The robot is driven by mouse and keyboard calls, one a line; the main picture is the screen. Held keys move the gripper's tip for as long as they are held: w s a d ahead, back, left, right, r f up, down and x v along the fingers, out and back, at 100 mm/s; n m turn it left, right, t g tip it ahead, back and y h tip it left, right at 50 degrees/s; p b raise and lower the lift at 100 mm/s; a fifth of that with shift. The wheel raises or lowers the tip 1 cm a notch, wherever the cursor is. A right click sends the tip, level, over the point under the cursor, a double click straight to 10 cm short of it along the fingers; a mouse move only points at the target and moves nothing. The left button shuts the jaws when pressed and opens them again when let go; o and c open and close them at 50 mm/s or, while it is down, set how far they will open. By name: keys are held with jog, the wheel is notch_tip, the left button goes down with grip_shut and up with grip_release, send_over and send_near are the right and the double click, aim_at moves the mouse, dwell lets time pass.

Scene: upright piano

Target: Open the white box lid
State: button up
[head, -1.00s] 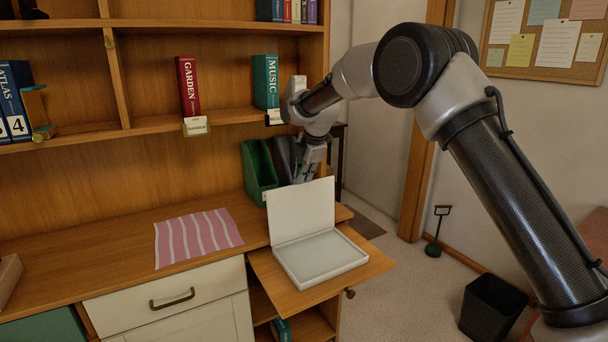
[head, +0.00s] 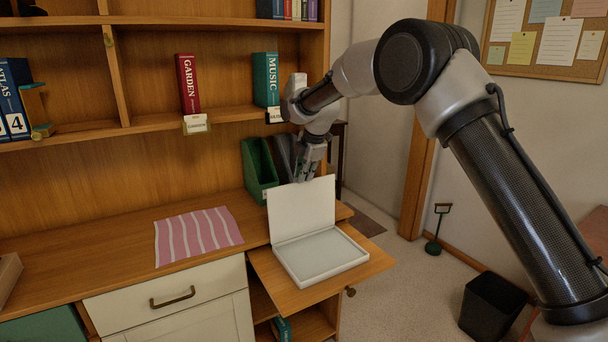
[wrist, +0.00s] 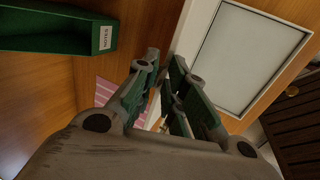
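The white box (head: 322,256) sits on a wooden pull-out board (head: 375,264). Its lid (head: 302,208) stands raised, roughly upright, along the back edge, and the pale inside of the box shows. My gripper (head: 307,176) is behind the lid near its top edge, with its tips partly hidden there. In the wrist view my gripper (wrist: 165,68) shows two green-and-grey fingers with a narrow gap between the tips and nothing clearly held. The box's inside (wrist: 244,58) lies beyond them, and the lid (wrist: 193,28) appears nearly edge-on beside the right finger. Contact with the lid cannot be told.
A green file holder (head: 259,172) stands on the desk left of my gripper. A striped pink cloth (head: 198,236) lies on the desk. Shelves with the red GARDEN book (head: 188,85) and green MUSIC book (head: 265,80) rise behind. A black bin (head: 490,305) stands on the floor.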

jog(key=v, duration=1.1)
jog(key=shift+r, duration=0.25)
jog(key=s+d+f+m+g+h, duration=0.1)
jog(key=s+d+f+m+g, duration=0.1)
jog(key=s+d+f+m, duration=0.5)
jog(key=s+d+r+m, duration=0.2)
jog(key=s+d+m, duration=0.4)
jog(key=s+d, duration=0.5)
jog(key=s+d+r+m+t+h, duration=0.1)
jog(key=s+d+r+m, duration=0.2)
jog(key=s+d, duration=0.9)
jog(key=s+d+r+m+t, duration=0.1)
jog(key=s+d+r+m, duration=0.1)
jog(key=s+d+m, duration=0.6)
jog(key=shift+s+d+r+m+h, duration=0.35)
jog(key=shift+s+d, duration=1.4)
jog(key=shift+s, duration=0.75)
